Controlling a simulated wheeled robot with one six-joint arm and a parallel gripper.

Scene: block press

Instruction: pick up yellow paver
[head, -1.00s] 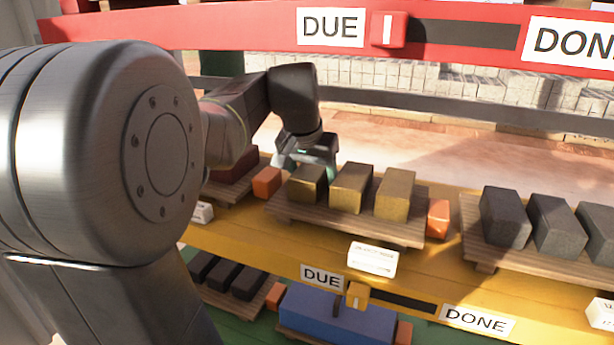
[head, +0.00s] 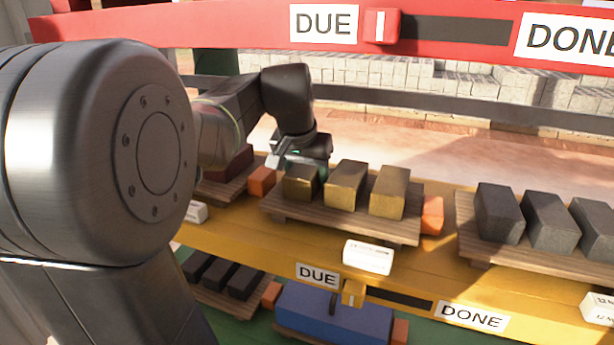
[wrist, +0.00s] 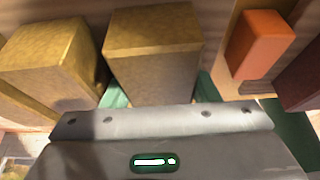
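Three yellow pavers stand in a row on a wooden pallet (head: 340,226): a left one (head: 300,186), a middle one (head: 345,186) and a right one (head: 389,192). My gripper (head: 300,165) is low at the left yellow paver, reaching in from behind. In the wrist view, my gripper's green fingers (wrist: 160,92) show on either side of one yellow paver (wrist: 152,62). The fingers look spread, and their tips are partly hidden by the paver. Another yellow paver (wrist: 50,55) stands beside it to the left.
Orange blocks stand at the pallet's left (head: 262,180) and right (head: 432,215) ends. A dark red block (head: 230,165) is farther left. Grey pavers (head: 500,213) stand on a pallet to the right. A red beam (head: 250,28) crosses above, and a lower shelf holds a blue block (head: 330,315).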

